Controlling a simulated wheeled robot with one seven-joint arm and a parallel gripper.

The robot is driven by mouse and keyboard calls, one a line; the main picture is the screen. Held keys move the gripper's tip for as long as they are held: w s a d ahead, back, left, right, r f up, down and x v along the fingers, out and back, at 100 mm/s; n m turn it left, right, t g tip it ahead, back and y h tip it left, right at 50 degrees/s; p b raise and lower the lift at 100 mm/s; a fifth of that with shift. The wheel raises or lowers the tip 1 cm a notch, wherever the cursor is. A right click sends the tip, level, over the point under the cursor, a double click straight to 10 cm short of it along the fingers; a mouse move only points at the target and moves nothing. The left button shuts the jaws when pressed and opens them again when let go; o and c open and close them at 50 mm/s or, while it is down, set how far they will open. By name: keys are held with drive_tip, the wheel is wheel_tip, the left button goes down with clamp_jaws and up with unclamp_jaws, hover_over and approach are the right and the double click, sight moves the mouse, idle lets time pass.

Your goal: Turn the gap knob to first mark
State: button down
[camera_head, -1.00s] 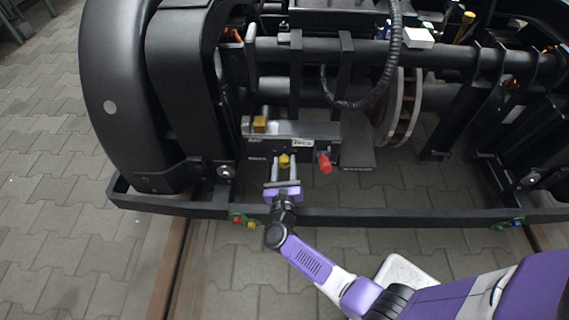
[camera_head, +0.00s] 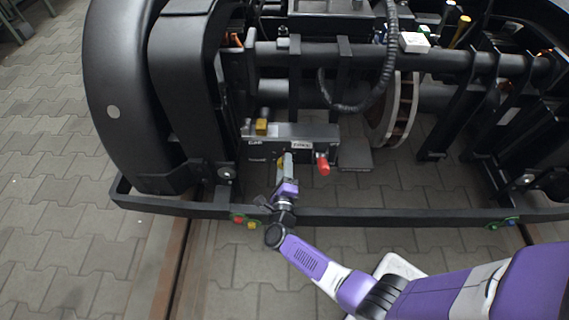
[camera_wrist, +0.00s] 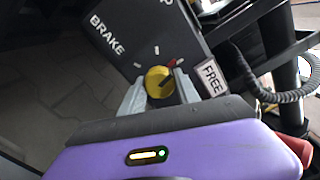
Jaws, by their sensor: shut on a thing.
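A yellow round knob (camera_wrist: 160,82) sits on the front of a dark box (camera_head: 300,136), with short white marks around it. In the wrist view, a red pointer at its upper right lies close to the right-hand mark. My gripper (camera_wrist: 161,90) has one finger on each side of the knob and is shut on it. In the head view, my gripper (camera_head: 286,160) reaches the box front turned on its side and hides most of the knob. The white word BRAKE stands left of the knob. A FREE plate (camera_wrist: 211,77) is on the right.
A red handle (camera_head: 323,164) sticks out close to the right of my gripper. A yellow block (camera_head: 262,127) is on the box's upper left. A black frame bar (camera_head: 350,216) runs below my wrist. A ribbed hose (camera_head: 388,75) hangs at the upper right.

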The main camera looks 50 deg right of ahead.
drive_tip(key=n+p, duration=0.1)
drive_tip(key=n, duration=0.4)
drive_tip(key=shift+r+n+p, duration=0.1)
drive_tip(key=shift+n+p, duration=0.2)
drive_tip(key=shift+n, duration=0.1)
drive_tip(key=n+p, duration=0.1)
drive_tip(key=n, duration=0.4)
drive_tip(key=shift+p, duration=0.3)
drive_tip(key=n+p, duration=0.1)
drive_tip(key=n, duration=0.4)
drive_tip(key=shift+a+n, duration=0.1)
drive_tip(key=shift+n, duration=0.3)
drive_tip(key=n+p, duration=0.1)
drive_tip(key=n, duration=0.4)
drive_tip(key=c, duration=0.9)
unclamp_jaws()
drive_tip(key=shift+w, duration=0.1)
drive_tip(key=shift+a, duration=0.1)
